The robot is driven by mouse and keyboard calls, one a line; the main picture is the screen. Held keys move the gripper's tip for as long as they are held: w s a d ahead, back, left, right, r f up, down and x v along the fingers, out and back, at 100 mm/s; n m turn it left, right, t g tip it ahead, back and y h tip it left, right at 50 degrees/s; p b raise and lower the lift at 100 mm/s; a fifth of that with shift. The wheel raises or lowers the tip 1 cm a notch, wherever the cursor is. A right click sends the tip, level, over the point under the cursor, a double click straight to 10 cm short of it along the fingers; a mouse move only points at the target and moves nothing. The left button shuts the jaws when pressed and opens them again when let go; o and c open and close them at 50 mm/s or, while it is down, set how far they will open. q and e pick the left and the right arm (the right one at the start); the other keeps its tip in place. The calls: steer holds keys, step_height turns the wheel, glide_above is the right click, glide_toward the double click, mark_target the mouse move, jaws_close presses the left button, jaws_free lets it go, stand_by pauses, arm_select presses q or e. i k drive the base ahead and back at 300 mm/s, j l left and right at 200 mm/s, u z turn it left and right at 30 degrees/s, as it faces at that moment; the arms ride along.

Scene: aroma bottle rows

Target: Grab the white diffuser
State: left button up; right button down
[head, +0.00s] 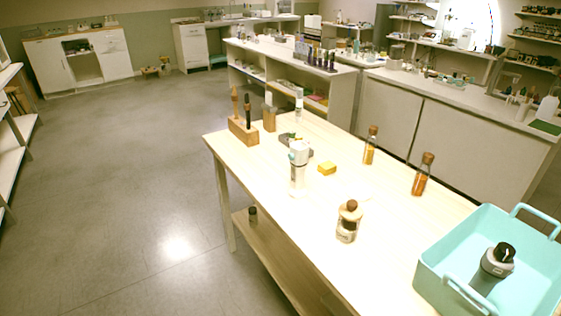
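A tall white device with a grey-green band near its top (298,172) stands upright on the pale wooden table (270,185), near its left edge. It looks like the white diffuser. Nothing touches it from the front, and a grey object (292,141) lies just behind it. Neither of my grippers shows in the head view, so I cannot see their state.
A yellow block (327,168), a jar with a wooden stopper (348,222) and two corked bottles (370,146) (421,175) stand nearby. A wooden holder (243,130) is at the far end. A turquoise basket (440,262) holding a dark-capped bottle (498,260) sits front right. Floor at left is clear.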

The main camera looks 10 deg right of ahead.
mark_target(298, 170)
steer(key=i+j, duration=1.8)
steer(key=i+j+z, duration=0.1)
steer(key=z, duration=0.35)
steer(key=i+j+z, duration=0.1)
steer(key=z, duration=0.35)
steer(key=i+j+z, duration=0.1)
steer(key=z, duration=0.3)
